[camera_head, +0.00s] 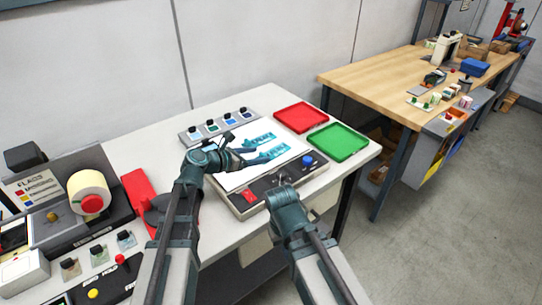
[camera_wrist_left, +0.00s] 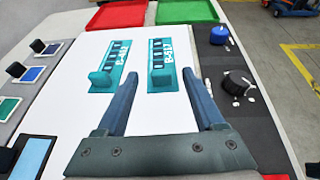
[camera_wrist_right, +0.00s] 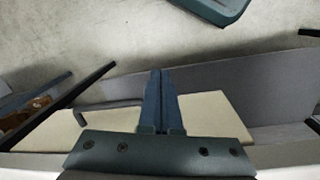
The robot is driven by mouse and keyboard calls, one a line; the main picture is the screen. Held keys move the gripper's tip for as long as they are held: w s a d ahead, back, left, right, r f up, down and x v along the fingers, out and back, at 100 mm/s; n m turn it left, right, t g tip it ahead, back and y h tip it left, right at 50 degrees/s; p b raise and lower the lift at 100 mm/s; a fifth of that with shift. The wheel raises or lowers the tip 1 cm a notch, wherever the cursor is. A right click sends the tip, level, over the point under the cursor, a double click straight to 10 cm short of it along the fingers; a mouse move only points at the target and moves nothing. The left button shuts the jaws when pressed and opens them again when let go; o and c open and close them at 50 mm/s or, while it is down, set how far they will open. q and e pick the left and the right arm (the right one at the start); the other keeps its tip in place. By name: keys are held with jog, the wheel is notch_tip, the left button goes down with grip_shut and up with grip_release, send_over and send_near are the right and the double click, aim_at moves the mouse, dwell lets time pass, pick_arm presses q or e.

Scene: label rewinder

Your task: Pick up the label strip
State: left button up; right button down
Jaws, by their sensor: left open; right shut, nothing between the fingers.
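Two teal label strips lie side by side on a white panel (camera_wrist_left: 75,100). In the left wrist view, the left strip (camera_wrist_left: 113,62) and the right strip (camera_wrist_left: 160,50) each have dark bars, white lettering and a raised teal tab at the near end. The head view also shows the far strip (camera_head: 260,139) and the near strip (camera_head: 272,153). Contact cannot be told. My right gripper (camera_wrist_right: 162,75) is shut and empty, away from the strips by the table's front.
A red tray (camera_head: 301,117) and a green tray (camera_head: 339,142) stand beyond the panel. A dark strip with a blue knob (camera_wrist_left: 219,34) and a black knob (camera_wrist_left: 237,83) borders it. A machine with a label roll (camera_head: 90,193) stands at left.

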aim_at(261, 154)
pick_arm(q)
jog(key=b+x, duration=0.1)
jog(key=x, duration=0.2)
jog(key=shift+w+d+f, duration=0.1)
jog(key=shift+d+f, duration=0.05)
grip_shut()
